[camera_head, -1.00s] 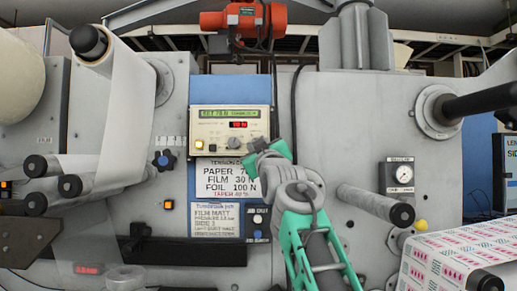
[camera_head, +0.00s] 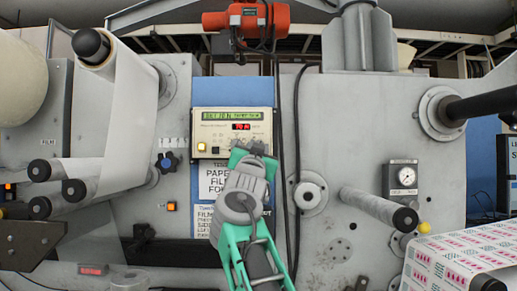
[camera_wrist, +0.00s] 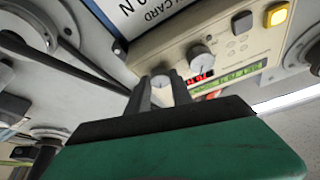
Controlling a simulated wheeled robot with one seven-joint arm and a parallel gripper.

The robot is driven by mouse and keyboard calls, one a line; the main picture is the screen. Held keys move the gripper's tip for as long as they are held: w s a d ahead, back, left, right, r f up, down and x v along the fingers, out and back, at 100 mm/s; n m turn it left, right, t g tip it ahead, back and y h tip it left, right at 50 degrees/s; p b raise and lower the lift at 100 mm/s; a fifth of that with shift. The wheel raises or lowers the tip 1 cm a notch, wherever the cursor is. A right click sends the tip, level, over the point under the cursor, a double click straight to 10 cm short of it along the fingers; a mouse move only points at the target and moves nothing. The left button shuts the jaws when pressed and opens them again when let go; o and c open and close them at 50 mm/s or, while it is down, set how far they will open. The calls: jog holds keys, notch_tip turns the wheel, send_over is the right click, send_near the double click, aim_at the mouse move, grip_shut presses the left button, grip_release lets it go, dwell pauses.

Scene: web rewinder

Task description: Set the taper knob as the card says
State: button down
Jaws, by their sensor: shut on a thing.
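The tension panel (camera_head: 232,128) is a cream box with a green text display (camera_head: 232,115), too small to read surely, and a red readout that looks like 70 N. In the wrist view my gripper (camera_wrist: 163,90) has its fingers closed around a small round knob (camera_wrist: 162,80) on the panel. A second knob (camera_wrist: 200,56) stands beside it, apart from the fingers. In the head view my gripper (camera_head: 254,151) is at the panel's lower right and hides the held knob. The card (camera_head: 207,179) below the panel is partly covered by my arm; its right side is hidden.
A yellow lit button (camera_head: 201,147) is at the panel's lower left. A black cable (camera_head: 296,150) hangs right of the panel.

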jog(key=shift+m+h, duration=0.3)
jog(key=shift+m, duration=0.4)
dwell(0.3)
jog(key=c, duration=1.1)
grip_release()
jog(key=b+v, duration=0.7)
jog(key=v, duration=0.1)
jog(key=shift+r, duration=0.1)
jog(key=shift+w, duration=0.1)
